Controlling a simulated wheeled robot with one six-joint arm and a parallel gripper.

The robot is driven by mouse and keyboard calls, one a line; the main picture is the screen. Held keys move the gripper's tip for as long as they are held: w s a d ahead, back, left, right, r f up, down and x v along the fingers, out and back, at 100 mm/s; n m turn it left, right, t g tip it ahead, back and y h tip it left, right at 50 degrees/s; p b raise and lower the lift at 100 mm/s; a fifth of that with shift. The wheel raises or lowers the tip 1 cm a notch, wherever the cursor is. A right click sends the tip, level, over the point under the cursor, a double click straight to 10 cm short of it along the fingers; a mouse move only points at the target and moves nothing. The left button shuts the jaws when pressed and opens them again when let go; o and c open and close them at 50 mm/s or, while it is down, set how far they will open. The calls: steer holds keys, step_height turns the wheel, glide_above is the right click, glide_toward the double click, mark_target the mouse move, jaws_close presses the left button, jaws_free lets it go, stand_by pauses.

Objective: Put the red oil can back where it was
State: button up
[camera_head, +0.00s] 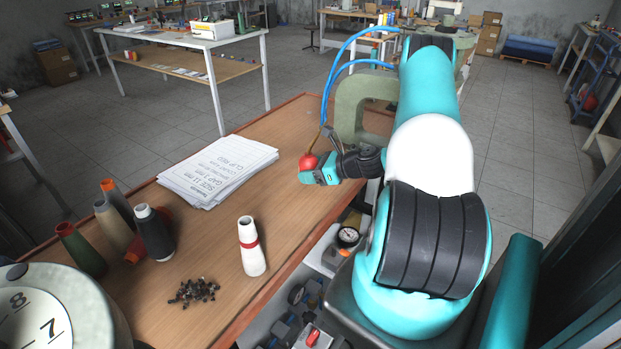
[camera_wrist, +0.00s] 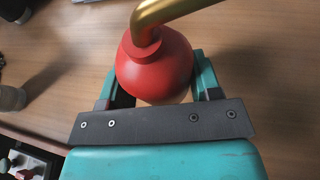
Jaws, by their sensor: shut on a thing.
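The red oil can (camera_wrist: 155,68) has a round red body and a bent brass spout, and it fills the middle of the wrist view. It also shows small in the head view (camera_head: 308,161), at the end of my arm. My gripper (camera_wrist: 152,92) is shut on the can, with one teal finger on each side of its body. In the head view, my gripper (camera_head: 318,176) is over the wooden workbench (camera_head: 290,205), to the right of the paper stack. I cannot tell how far the can is above the bench top.
A paper stack (camera_head: 218,170) lies left of my gripper. A white cone with a red band (camera_head: 251,248), several dark small parts (camera_head: 194,291) and several coloured cones (camera_head: 153,232) stand nearer. A green C-shaped frame (camera_head: 350,105) is just behind my gripper. The bench middle is clear.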

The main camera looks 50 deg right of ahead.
steer(key=shift+f, duration=1.7)
steer(key=shift+f, duration=0.15)
steer(key=o, duration=0.9)
steer(key=shift+c, duration=0.2)
